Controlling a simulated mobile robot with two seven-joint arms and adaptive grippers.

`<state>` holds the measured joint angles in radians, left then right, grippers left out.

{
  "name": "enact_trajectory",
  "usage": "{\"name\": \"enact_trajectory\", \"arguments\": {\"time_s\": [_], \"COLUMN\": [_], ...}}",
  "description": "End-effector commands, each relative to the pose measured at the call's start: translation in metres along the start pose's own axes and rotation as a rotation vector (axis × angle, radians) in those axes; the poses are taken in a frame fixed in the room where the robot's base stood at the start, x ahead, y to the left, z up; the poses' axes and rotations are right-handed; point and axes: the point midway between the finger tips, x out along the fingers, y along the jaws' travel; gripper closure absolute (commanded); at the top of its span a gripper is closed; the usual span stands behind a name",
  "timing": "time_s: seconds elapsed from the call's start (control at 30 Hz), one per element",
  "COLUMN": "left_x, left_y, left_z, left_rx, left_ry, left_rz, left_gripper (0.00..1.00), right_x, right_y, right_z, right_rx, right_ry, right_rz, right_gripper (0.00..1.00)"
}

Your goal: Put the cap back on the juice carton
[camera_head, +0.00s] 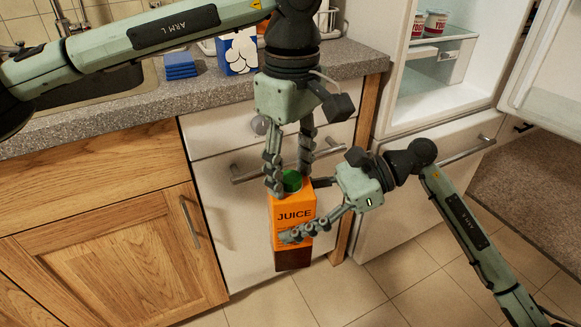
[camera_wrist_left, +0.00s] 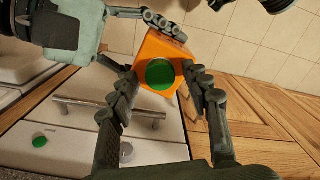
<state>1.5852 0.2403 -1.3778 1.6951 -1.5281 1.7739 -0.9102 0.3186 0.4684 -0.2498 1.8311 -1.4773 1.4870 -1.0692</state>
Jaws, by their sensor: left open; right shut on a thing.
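The orange juice carton (camera_head: 293,214) is upright in the air in front of the white drawers. My right gripper (camera_head: 302,211) comes from the right and is shut on the carton's body. The green cap (camera_head: 291,181) is at the carton's top; in the left wrist view the cap (camera_wrist_left: 160,74) shows as a round disc over the orange top (camera_wrist_left: 160,48). I cannot tell whether it is fully seated. My left gripper (camera_head: 288,178) points down from above, open, with one finger on each side of the cap. Contact with the cap is not clear.
A grey counter (camera_head: 110,118) with a blue box (camera_head: 238,52) and blue stack (camera_head: 181,65) lies behind. A drawer handle (camera_head: 245,176) is close behind the carton. The fridge (camera_head: 440,85) stands open at right. A small green disc (camera_wrist_left: 40,141) shows low left in the wrist view.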

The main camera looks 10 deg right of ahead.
Motion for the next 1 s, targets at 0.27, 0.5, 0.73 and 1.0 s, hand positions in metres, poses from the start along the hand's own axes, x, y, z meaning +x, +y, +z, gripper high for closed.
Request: {"name": "enact_trajectory", "arguments": {"time_s": [0.27, 0.5, 0.73, 1.0], "left_x": [-0.033, -0.044, -0.045, -0.059], "left_y": [0.001, 0.000, 0.000, 0.001], "left_z": [0.000, 0.000, 0.000, 0.000], "left_rx": [-0.001, 0.000, -0.028, -0.474], "left_ry": [0.000, 0.000, 0.000, -0.001], "left_rz": [0.003, 0.000, 0.001, 0.003], "left_gripper": [0.52, 0.52, 0.54, 0.54], "right_x": [-0.001, -0.001, -0.001, -0.001], "right_y": [-0.001, -0.001, -0.001, -0.001], "right_z": [0.003, 0.003, 0.003, 0.003], "right_rx": [-0.004, -0.004, -0.004, -0.004], "right_ry": [-0.005, -0.005, -0.005, -0.005], "right_rz": [-0.002, -0.002, -0.002, -0.002], "right_gripper": [1.00, 1.00, 1.00, 1.00]}}
